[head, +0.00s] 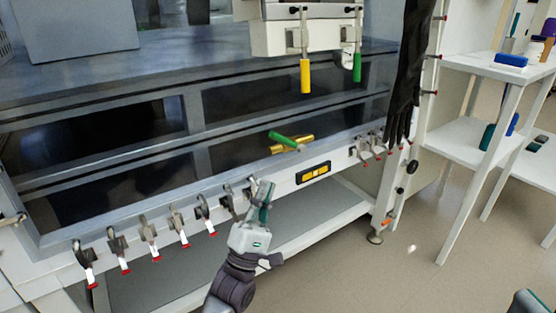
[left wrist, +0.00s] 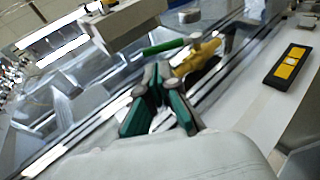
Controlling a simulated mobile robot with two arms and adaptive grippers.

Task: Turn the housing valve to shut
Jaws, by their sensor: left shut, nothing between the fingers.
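The valve, a brass-yellow body (head: 303,141) with a green lever (head: 282,139), sits on the front ledge of the glovebox housing. The lever points to the left and slants across the body. In the left wrist view the green lever (left wrist: 163,47) and yellow body (left wrist: 197,54) show just beyond my fingers. My left gripper (head: 264,189) is shut and empty, in front of and below the valve, apart from it. Its teal fingers (left wrist: 158,82) also show in the left wrist view. A teal and grey tip (head: 527,303) at the lower right corner looks like my right gripper, mostly cut off.
Several red-tipped clamps (head: 180,228) line the front edge near my left gripper. A black and yellow label plate (head: 313,173) is right of it. Yellow (head: 305,76) and green (head: 357,67) handles hang above. A black glove (head: 405,75) and white shelves (head: 455,150) stand right.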

